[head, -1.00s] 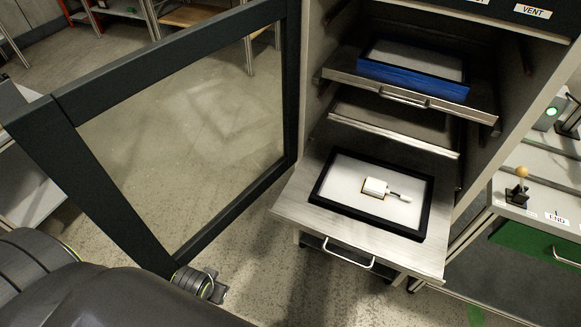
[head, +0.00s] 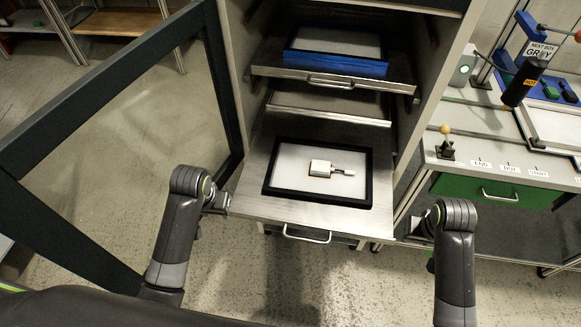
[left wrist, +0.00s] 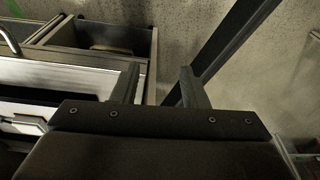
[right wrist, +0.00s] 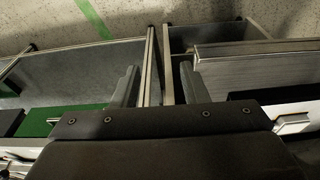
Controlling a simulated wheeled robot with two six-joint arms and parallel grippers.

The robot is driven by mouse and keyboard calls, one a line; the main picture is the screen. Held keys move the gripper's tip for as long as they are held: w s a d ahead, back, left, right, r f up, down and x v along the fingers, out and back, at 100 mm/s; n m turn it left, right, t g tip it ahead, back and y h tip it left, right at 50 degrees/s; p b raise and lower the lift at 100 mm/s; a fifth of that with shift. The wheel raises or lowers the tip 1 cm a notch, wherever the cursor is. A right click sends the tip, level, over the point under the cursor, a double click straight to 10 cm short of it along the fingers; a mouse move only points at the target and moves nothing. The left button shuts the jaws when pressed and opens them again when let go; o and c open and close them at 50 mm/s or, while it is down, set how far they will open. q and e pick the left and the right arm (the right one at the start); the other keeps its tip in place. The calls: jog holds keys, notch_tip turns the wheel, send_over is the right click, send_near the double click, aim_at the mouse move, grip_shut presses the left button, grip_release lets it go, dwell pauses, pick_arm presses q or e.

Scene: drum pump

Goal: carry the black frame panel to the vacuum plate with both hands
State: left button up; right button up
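The black frame panel (head: 367,180) lies flat on a pulled-out metal shelf (head: 250,190). It has a pale inside with a small white device (head: 320,168) on it. My left gripper (head: 226,203) is at the shelf's left edge, apart from the panel. Its fingers (left wrist: 160,85) are spread and empty in the left wrist view. My right gripper (head: 412,230) is off the shelf's right side. Its fingers (right wrist: 158,85) are spread and empty in the right wrist view. I cannot tell for sure which surface is the vacuum plate.
A blue-framed panel (head: 335,63) sits on the shelf above. An open glazed door (head: 100,85) stands at left, close to my left arm. A bench with a green drawer (head: 490,190), labels and a black HOT tool (head: 522,82) is at right. A handle (head: 306,236) sticks out below the shelf.

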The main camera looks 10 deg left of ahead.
pick_arm(q)
jog(key=w, duration=0.2)
jog(key=w+d+r, duration=0.1)
jog(key=w, duration=0.1)
jog(key=w+d, duration=0.1)
jog(key=w, duration=0.1)
jog(key=shift+w+d+r, duration=0.15)
jog(key=shift+w+r, duration=0.15)
jog(key=shift+w, duration=0.1)
pick_arm(e)
jog(key=w+a+r, duration=0.2)
jog(key=w, duration=0.5)
pick_arm(q)
jog(key=w+d+r+g, duration=0.1)
jog(key=w+d+r, duration=0.2)
jog(key=w, duration=0.3)
notch_tip(320, 180, up, 11)
jog(key=g, duration=0.1)
send_over(272, 161)
pick_arm(e)
notch_tip(272, 161, up, 13)
jog(key=g, duration=0.2)
send_over(370, 173)
pick_arm(q)
jog(key=shift+f+m, duration=0.15)
jog(key=shift+m, duration=0.25)
pick_arm(e)
jog(key=shift+r+n, duration=0.15)
jog(key=shift+n, duration=0.15)
